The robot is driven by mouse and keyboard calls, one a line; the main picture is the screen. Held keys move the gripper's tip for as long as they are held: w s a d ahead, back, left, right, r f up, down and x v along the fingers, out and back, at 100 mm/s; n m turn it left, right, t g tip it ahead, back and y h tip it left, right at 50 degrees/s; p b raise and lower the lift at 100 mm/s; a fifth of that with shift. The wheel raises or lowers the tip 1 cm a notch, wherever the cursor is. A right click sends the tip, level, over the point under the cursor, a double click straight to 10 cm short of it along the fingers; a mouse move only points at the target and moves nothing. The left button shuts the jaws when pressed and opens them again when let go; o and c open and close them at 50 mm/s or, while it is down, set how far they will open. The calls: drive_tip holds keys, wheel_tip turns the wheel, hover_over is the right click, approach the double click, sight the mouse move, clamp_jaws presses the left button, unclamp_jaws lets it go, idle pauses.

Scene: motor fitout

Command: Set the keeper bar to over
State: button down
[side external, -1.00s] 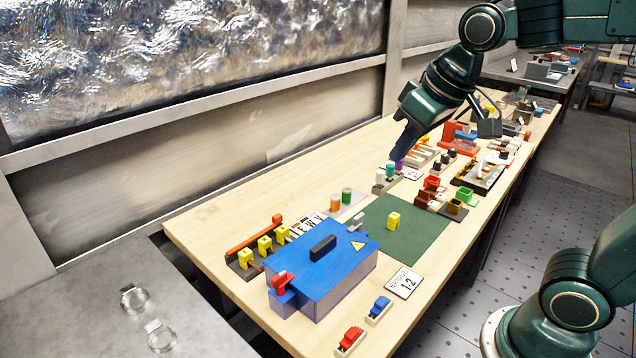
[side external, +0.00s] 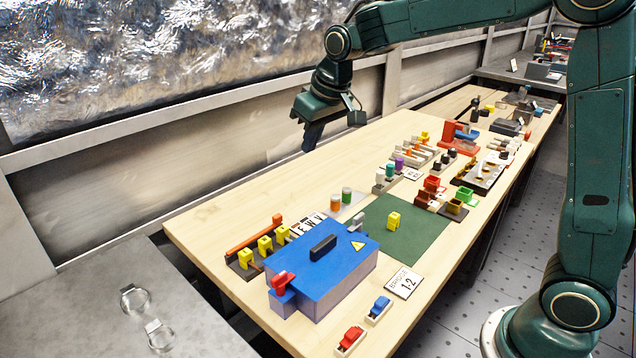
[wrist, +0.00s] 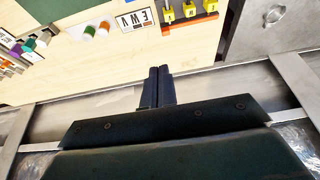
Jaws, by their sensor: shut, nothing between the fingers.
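The orange keeper bar (side external: 252,237) runs along the wall side of a dark rack (side external: 246,268) holding a row of yellow blocks (side external: 264,245). The bar appears beside the blocks, not across their tops, with a raised orange end (side external: 277,220). In the wrist view the bar (wrist: 190,22) shows at the top, between the yellow blocks and the table edge. My gripper (side external: 308,147) is shut and empty, raised near the wall-side table edge, apart from the bar. Its two dark fingers (wrist: 159,72) are together in the wrist view.
A blue box (side external: 335,275) with a black handle and red lever stands beside the rack. A green mat (side external: 425,232) holds one yellow block. Orange and green cylinders (side external: 346,195) stand behind the box. The wall rail (side external: 150,122) runs behind the table; bare wood (side external: 290,185) lies below my gripper.

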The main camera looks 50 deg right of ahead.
drive_tip(key=w+a+f, duration=0.1)
drive_tip(key=w+f, duration=1)
drive_tip(key=w, duration=0.1)
drive_tip(key=shift+w+f+g, duration=0.3)
drive_tip(key=shift+f, duration=0.05)
drive_tip(key=shift+a+f, duration=0.1)
drive_tip(key=x, duration=0.9)
drive_tip(key=shift+w+f, duration=0.1)
drive_tip(key=shift+f, duration=0.3)
drive_tip(key=shift+s, duration=1.95)
drive_tip(key=shift+s, duration=0.15)
